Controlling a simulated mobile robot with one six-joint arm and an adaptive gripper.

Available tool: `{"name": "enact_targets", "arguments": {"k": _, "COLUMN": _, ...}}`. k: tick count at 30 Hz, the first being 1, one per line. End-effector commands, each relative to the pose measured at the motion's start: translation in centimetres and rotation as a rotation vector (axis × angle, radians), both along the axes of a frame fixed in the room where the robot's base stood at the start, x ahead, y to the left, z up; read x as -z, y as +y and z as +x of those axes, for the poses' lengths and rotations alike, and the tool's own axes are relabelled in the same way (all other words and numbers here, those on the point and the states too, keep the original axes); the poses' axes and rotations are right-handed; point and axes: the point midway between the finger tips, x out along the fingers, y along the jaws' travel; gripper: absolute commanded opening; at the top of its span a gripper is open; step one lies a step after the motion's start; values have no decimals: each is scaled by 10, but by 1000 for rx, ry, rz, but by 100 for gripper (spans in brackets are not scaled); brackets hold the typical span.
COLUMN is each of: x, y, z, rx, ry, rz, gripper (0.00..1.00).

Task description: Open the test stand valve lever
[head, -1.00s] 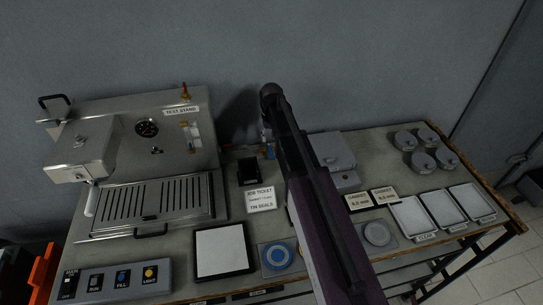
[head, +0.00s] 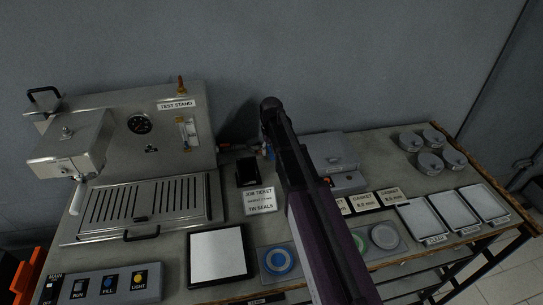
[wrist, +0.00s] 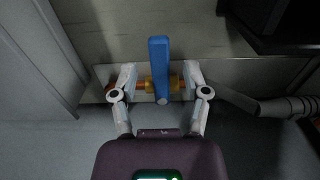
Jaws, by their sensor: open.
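A blue valve lever (wrist: 160,68) stands upright in the middle of the wrist view. It crosses a brass and copper-coloured valve pipe (wrist: 175,84) that runs left to right. My gripper (wrist: 158,80) is open, with one finger on each side of the lever and a gap to it on both sides. The fingertips overlap the pipe in this view; contact cannot be told. In the head view, my dark arm reaches toward the back of the bench, and my gripper is hidden there. The steel test stand (head: 95,125) is at the left.
The bench holds a drip grate (head: 135,205), a switch box (head: 105,285), a job ticket card (head: 260,200), a grey box (head: 330,150), several round canisters (head: 430,160) and white trays (head: 455,210). A grey wall (head: 330,60) closes the back.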

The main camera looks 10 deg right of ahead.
Motion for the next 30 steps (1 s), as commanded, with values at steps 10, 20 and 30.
{"name": "enact_targets", "arguments": {"k": 10, "x": 7, "y": 0, "z": 0, "rx": 0, "ry": 0, "rz": 0, "gripper": 60}}
{"name": "enact_targets", "arguments": {"k": 20, "x": 7, "y": 0, "z": 0, "rx": -1, "ry": 0, "rz": 0, "gripper": 24}}
{"name": "enact_targets", "arguments": {"k": 30, "x": 7, "y": 0, "z": 0, "rx": -3, "ry": 0, "rz": 0, "gripper": 0}}
